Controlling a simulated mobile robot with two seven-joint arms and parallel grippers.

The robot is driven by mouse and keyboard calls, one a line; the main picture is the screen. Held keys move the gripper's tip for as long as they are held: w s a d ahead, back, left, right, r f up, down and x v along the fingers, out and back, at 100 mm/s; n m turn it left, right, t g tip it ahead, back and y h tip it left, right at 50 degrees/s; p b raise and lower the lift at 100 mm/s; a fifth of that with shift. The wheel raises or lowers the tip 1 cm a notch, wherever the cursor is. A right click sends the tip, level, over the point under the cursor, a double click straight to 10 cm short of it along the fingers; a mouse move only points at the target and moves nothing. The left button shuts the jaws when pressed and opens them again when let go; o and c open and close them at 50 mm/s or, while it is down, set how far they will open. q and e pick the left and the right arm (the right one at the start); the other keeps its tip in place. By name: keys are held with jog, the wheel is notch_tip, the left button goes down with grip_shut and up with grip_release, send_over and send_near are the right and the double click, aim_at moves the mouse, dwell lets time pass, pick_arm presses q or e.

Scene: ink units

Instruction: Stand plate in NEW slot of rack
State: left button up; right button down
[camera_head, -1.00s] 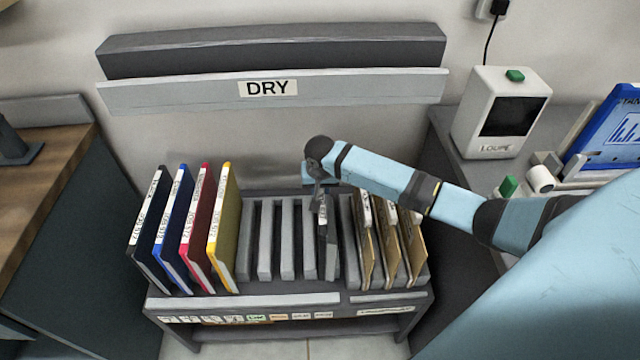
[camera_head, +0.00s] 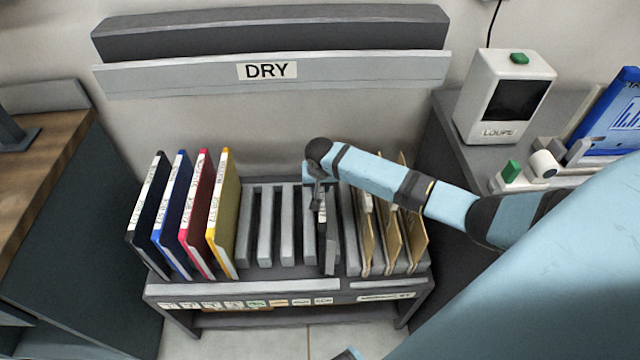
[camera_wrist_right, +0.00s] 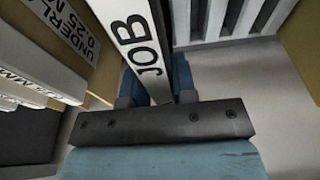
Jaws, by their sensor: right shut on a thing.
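A thin dark plate (camera_head: 332,244) with a white edge strip stands upright at the right end of the bare grey slots of the rack (camera_head: 245,293). My right gripper (camera_head: 319,190) is shut on it at the top. In the right wrist view the plate's white edge (camera_wrist_right: 137,32) reads JOB and runs between my gripper's two fingers (camera_wrist_right: 158,97). The plate's foot appears low among the slot bars, but I cannot tell whether it is seated. The small labels on the rack's front are too small to read, so I cannot pick out NEW.
Black (camera_head: 147,215), blue (camera_head: 173,220), red (camera_head: 197,220) and yellow (camera_head: 222,215) plates stand at the rack's left. Several tan boards (camera_head: 390,235) stand close to the right of the held plate. A grey shelf marked DRY (camera_head: 180,78) hangs above. Empty slots lie left of the plate.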

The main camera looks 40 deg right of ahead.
jog(key=shift+f+p, duration=0.3)
dwell(0.5)
jog(key=c, duration=0.8)
grip_release()
jog(key=shift+c, duration=0.2)
notch_tip(320, 180, up, 14)
jog(key=s+a+p, duration=0.1)
jog(key=s, duration=0.1)
jog(key=shift+s+a+f, duration=0.2)
jog(key=shift+f, duration=0.05)
notch_tip(320, 180, up, 5)
jog(key=p, duration=0.6)
jog(key=shift+p, duration=0.35)
